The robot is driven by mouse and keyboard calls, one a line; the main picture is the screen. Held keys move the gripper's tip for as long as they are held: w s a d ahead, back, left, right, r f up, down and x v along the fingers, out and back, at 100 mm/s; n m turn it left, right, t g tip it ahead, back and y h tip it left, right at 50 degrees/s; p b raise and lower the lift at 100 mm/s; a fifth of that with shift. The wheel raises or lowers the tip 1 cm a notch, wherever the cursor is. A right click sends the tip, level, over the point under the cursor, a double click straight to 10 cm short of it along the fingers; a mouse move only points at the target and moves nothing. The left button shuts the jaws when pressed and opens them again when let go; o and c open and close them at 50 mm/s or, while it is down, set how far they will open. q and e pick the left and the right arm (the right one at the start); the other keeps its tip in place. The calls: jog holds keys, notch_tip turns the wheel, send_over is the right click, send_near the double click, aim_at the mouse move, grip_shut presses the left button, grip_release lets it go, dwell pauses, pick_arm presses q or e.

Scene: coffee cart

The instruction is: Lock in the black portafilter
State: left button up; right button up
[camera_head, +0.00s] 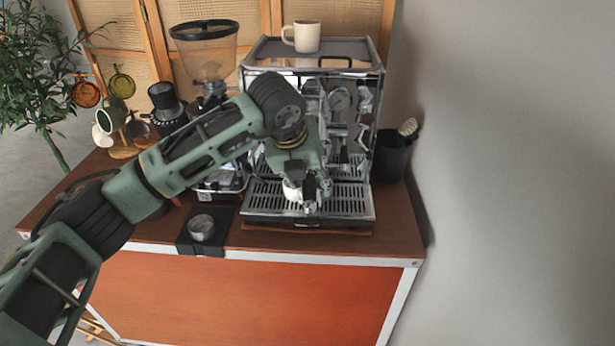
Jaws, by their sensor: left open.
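The chrome espresso machine (372,110) stands at the back right of the cart. My left arm reaches in from the left, and my left gripper (308,197) points down in front of the machine, over its drip tray (350,205). The gripper is open, and I see nothing clearly held in it. I cannot make out the black portafilter; my wrist and gripper cover the middle of the machine's front, including much of the group area. My right gripper is out of view.
A cream mug (306,36) stands on the machine. A grinder (205,50) is behind my arm. A black tamping mat with a metal cup (202,228) lies at the cart's front edge. A black bin with a brush (391,158) stands right of the machine. Mugs hang at left.

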pick_arm(q)
jog(key=shift+f, duration=0.1)
jog(key=v, duration=1.2)
